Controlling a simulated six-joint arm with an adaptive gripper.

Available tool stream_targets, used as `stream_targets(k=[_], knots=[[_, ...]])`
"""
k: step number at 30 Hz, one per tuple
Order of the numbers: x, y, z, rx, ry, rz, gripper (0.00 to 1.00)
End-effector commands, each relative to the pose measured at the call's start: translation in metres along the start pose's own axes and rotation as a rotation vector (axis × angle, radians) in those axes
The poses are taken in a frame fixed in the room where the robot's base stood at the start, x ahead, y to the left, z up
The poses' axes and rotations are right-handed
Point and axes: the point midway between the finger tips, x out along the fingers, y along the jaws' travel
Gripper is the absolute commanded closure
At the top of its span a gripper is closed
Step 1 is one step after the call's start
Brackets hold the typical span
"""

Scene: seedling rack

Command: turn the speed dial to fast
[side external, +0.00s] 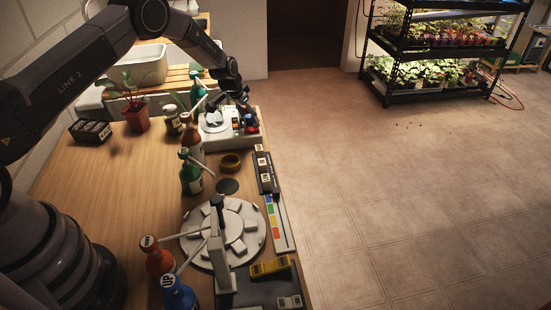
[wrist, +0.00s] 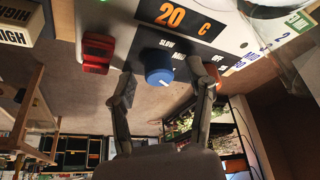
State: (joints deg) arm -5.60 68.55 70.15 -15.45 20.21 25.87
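The speed dial (wrist: 159,70) is a round blue knob on the white front of a machine in the wrist view. My gripper (wrist: 166,82) is open, with one finger on each side of the dial and a visible gap to each. In the side view my gripper (side external: 243,101) is over the white machine (side external: 215,136) at the far end of the bench, and the dial is small there.
A red switch (wrist: 97,53) and an orange "20 C" display (wrist: 186,18) are near the dial. Several spray bottles, including a green one (side external: 190,172), stand left of the machine. A round white carousel (side external: 190,249) is nearer.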

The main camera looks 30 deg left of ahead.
Motion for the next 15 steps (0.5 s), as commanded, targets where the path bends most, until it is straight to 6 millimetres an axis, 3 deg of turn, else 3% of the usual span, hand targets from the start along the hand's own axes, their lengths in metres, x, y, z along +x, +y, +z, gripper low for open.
stream_targets(k=[8,15], knots=[[-0.002,0.000,-0.001,0.000,0.002,-0.001,0.46],[-0.039,0.000,-0.002,-0.001,0.005,-0.001,0.46]])
